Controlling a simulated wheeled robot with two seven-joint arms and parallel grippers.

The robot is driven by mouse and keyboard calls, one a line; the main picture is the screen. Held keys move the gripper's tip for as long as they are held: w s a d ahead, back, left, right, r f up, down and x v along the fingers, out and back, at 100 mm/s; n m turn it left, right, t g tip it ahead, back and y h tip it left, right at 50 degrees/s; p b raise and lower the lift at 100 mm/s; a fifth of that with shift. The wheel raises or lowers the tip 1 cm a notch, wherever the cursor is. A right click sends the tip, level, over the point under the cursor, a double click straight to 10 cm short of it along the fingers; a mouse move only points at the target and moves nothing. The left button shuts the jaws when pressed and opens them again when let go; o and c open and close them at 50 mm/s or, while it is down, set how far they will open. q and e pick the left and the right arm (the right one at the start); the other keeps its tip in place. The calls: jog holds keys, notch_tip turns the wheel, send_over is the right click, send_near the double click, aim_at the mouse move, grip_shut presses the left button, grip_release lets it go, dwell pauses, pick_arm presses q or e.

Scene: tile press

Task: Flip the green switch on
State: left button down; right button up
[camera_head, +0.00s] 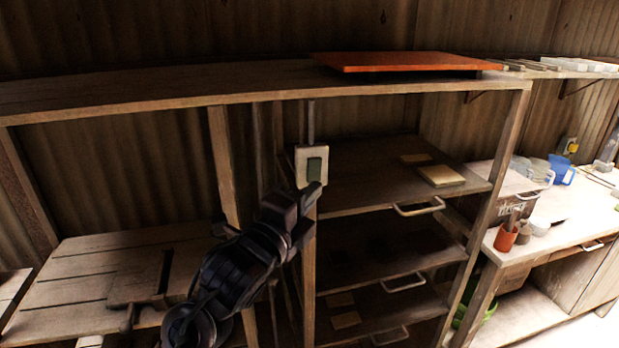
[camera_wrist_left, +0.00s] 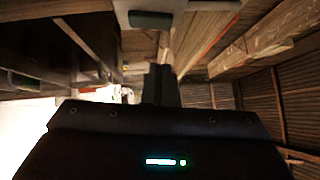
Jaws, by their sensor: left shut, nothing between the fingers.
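The green switch (camera_head: 315,168) is a dark green rocker on a pale plate (camera_head: 301,160), fixed to a wooden post of the shelf frame. My left gripper (camera_head: 309,192) is shut and empty, with its tips just below the switch plate in the head view. I cannot tell whether it touches the plate. In the left wrist view the green rocker (camera_wrist_left: 151,20) shows at the top, and the shut fingers (camera_wrist_left: 160,82) are below it, apart from it in the picture. My right gripper is not in view.
An orange board (camera_head: 405,62) lies on the top shelf (camera_head: 150,87). Sliding trays with handles (camera_head: 419,208) are right of the post. A bench at right holds a terracotta pot (camera_head: 506,238) and a blue cup (camera_head: 562,168). A slatted wooden table (camera_head: 75,270) is at left.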

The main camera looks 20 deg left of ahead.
aim_at(318, 163)
pick_arm(q)
jog(key=w, duration=0.1)
jog(key=w+p, duration=0.1)
jog(key=w+r+p, duration=0.1)
jog(key=w, duration=0.1)
jog(key=shift+a, duration=0.4)
jog(key=shift+w+a+p, duration=0.45)
jog(key=shift+w+a, duration=0.1)
jog(key=shift+d, duration=0.1)
jog(key=shift+w+a+r, duration=0.1)
jog(key=shift+w+a, duration=0.1)
jog(key=shift+w, duration=0.05)
